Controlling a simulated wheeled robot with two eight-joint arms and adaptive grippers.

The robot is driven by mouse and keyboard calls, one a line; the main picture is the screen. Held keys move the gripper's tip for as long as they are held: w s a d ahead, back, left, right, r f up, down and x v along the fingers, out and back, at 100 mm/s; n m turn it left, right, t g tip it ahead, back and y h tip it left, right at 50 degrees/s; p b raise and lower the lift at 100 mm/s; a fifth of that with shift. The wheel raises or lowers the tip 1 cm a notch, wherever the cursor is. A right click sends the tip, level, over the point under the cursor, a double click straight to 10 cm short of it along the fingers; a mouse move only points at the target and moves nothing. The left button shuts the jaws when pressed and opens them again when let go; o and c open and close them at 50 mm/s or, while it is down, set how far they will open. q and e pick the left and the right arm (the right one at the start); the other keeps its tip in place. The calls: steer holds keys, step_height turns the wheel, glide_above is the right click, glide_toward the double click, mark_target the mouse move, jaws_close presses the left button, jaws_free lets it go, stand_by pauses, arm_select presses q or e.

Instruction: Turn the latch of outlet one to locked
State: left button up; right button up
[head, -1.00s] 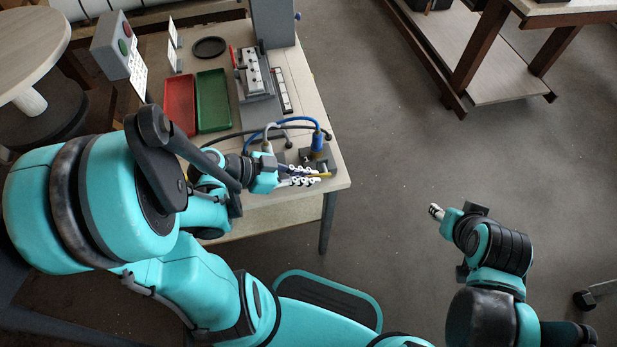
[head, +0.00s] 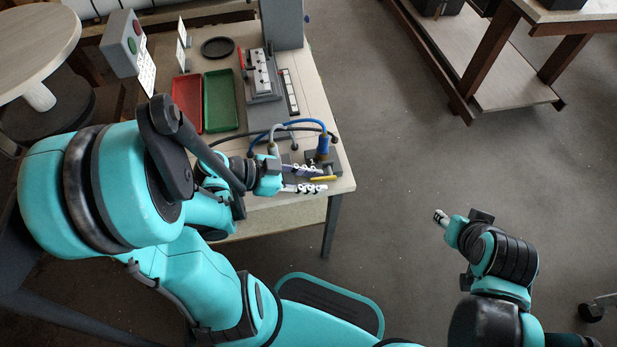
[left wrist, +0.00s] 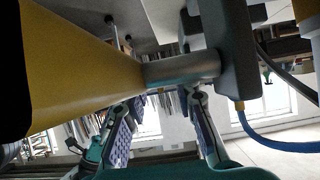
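A latch with a yellow handle (head: 323,178) is on a grey outlet block (head: 335,164) near the table's front right corner. A blue coupling (head: 323,148) stands upright at this block. No outlet number is readable. My left gripper (head: 322,178) is open, with its fingers spread on either side of the yellow handle; contact cannot be told. In the left wrist view the yellow handle (left wrist: 85,75) and its grey shaft (left wrist: 182,69) are close, and both fingers (left wrist: 165,105) stand apart. My right gripper (head: 438,215) is over the floor at right, too small to read.
A blue hose (head: 290,121) and a grey hose (head: 273,139) arch close behind my left gripper. A red tray (head: 187,103) and a green tray (head: 220,101) lie further back, beside a grey fixture (head: 262,84).

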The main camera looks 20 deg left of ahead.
arm_select(q)
steer(key=v, duration=1.2)
steer(key=shift+d, duration=0.1)
